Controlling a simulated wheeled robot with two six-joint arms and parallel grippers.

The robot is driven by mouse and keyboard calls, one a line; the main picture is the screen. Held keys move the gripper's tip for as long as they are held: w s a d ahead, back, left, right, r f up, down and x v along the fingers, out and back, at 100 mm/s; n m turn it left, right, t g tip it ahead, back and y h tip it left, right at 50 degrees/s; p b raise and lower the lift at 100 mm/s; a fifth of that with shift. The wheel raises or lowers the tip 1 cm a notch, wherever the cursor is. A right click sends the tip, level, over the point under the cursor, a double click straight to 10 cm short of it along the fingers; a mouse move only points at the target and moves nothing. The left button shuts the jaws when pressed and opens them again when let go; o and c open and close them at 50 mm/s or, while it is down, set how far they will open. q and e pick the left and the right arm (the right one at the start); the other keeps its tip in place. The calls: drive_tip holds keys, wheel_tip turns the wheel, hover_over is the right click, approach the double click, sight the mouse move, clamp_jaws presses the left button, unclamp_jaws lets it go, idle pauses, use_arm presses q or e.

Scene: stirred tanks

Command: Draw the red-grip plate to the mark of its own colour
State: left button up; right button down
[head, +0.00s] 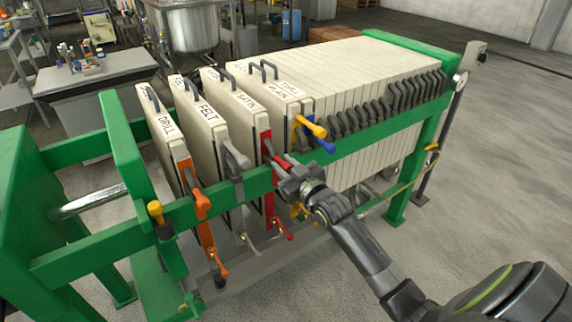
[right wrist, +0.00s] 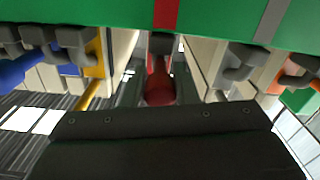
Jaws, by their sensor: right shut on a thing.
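The red-grip plate, marked SATIN (head: 237,112), hangs upright in the green press frame. It stands between the FELT plate (head: 203,118) and the plate behind it, with gaps on both sides. Its red grip (head: 281,162) sticks out at the near rail; it also shows in the right wrist view (right wrist: 158,85). My right gripper (head: 285,170) is shut on this grip. A red band (right wrist: 165,14) lies across the green rail, nearly in line with the grip in the wrist view. My left gripper is not in view.
The orange-grip DRILL plate (head: 165,128) and the grey-grip FELT plate stand to the left. Yellow (head: 312,128) and blue (head: 321,146) grips sit close on the right, before the packed plates (head: 360,75). The green rail (head: 350,142) runs along the front.

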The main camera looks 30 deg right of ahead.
drive_tip(key=c, duration=1.2)
unclamp_jaws()
drive_tip(key=shift+o, duration=0.2)
drive_tip(key=shift+s, duration=0.1)
drive_tip(key=s+d, duration=0.1)
drive_tip(key=s, duration=1.6)
drive_tip(key=shift+d+p, duration=0.15)
drive_tip(key=shift+p, duration=0.3)
drive_tip(key=shift+f, duration=0.1)
